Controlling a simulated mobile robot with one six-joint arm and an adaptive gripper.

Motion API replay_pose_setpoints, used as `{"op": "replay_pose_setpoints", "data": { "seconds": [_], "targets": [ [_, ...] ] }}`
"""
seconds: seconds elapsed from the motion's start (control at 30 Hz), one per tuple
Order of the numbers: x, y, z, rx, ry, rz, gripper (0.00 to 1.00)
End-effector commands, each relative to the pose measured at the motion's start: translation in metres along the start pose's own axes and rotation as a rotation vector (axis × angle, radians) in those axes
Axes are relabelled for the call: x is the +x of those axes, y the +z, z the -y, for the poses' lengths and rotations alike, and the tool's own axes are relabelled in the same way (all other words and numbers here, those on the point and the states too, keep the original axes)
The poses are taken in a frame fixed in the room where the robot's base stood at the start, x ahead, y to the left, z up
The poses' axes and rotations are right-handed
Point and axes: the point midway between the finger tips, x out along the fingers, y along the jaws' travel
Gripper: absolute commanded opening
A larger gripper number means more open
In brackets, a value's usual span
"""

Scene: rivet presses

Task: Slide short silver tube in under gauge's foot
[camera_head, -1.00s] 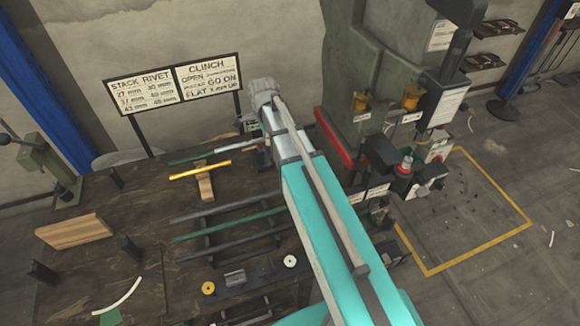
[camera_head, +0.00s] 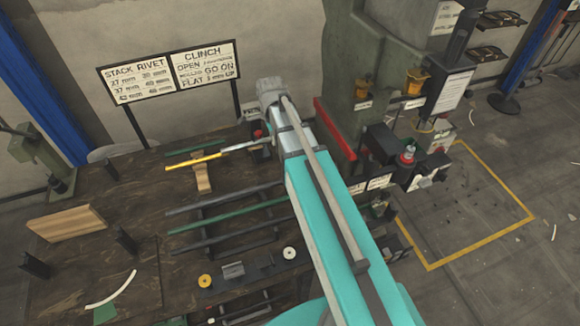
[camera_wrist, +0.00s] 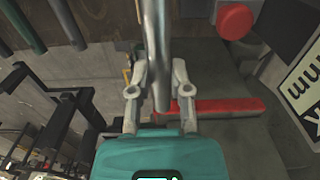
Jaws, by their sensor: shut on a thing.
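The short silver tube shows in the wrist view (camera_wrist: 156,55), running from the top edge down between my gripper's fingers (camera_wrist: 159,72). My gripper is shut on it. In the head view a pale silver tube (camera_head: 244,146) runs out from behind my arm, its left end close to the right end of a yellow bar (camera_head: 194,164); I cannot tell whether they touch. My gripper is hidden behind my arm in the head view. I cannot make out the gauge or its foot for certain; a small dark fixture with a red part (camera_head: 258,134) is partly hidden beside my arm.
The yellow bar rests on a wooden support (camera_head: 202,180). Several dark and green bars lie on a rack (camera_head: 225,215). A sign (camera_head: 170,72) stands behind the bench. A grey-green press (camera_head: 362,60) stands right of my arm. A red round part (camera_wrist: 235,20) shows in the wrist view.

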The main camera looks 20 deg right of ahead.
Motion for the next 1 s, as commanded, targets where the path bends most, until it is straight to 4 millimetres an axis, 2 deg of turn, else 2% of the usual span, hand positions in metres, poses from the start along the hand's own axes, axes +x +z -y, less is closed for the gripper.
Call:
{"op": "replay_pose_setpoints", "data": {
  "seconds": [0.03,0.1,0.4,0.6,1.0],
  "targets": [
    [0.016,-0.003,-0.009,0.002,0.0,0.0,0.0],
    [0.027,-0.008,-0.017,0.002,0.0,0.0,0.0],
    [0.067,-0.025,-0.048,0.002,0.001,-0.001,0.0],
    [0.077,-0.03,-0.057,0.001,0.001,-0.002,0.0],
    [0.076,-0.032,-0.058,0.002,0.001,-0.002,0.0]
  ]
}}
